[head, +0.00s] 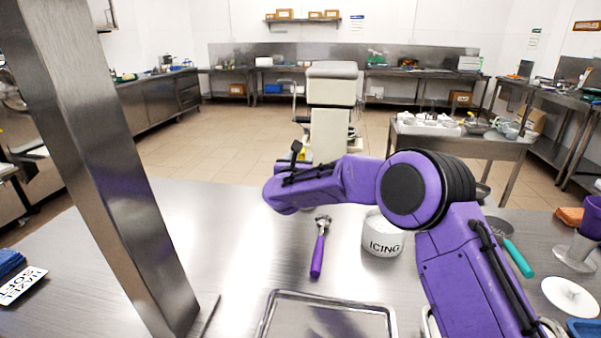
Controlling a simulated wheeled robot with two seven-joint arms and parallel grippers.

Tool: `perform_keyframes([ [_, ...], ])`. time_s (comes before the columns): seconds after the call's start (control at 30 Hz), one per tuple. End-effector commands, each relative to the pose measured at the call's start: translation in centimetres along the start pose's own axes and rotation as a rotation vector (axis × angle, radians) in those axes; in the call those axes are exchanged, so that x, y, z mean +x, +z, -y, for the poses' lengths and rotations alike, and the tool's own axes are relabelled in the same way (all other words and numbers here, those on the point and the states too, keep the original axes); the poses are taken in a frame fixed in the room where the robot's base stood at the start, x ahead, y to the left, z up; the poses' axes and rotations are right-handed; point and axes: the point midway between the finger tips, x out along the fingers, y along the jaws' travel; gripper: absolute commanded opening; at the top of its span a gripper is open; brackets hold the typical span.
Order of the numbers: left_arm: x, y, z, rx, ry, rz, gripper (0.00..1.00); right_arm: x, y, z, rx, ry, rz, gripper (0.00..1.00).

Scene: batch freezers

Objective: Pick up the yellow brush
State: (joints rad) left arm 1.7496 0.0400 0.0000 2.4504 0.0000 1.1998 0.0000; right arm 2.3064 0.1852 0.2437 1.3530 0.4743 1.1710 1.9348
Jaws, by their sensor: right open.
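I cannot make out a yellow brush on the steel table (215,225) in the head view. My right arm comes in from the lower right, bends above the white tub marked ICING (383,235) and reaches left over the table. My right gripper (294,160) is at the arm's far left end, above the table's far part. It is open, and I see nothing between its jaws. Parts of the table are hidden behind my right arm. My left gripper is not in view.
A purple-handled tool (319,248) lies left of the tub. A metal tray (273,310) is at the near edge. A teal-handled tool (517,257), orange sponge (569,216) and white dish (570,297) are right. A steel post (95,160) stands left. The table's left-centre is clear.

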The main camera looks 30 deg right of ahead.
Motion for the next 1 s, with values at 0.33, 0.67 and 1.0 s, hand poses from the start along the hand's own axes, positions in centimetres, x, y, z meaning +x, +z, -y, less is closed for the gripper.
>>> perform_keyframes([
  [0.33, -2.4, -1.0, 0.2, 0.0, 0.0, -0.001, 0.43, 4.8, -0.2, 0.2, 0.0, 0.002, 0.0, 0.53],
  [0.67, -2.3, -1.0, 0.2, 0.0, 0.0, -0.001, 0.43, 4.9, -0.3, 0.2, 0.0, 0.002, 0.0, 0.14],
  [1.0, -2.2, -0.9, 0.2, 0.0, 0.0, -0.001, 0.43, 4.9, -0.1, 0.2, 0.001, 0.002, 0.001, 0.0],
])
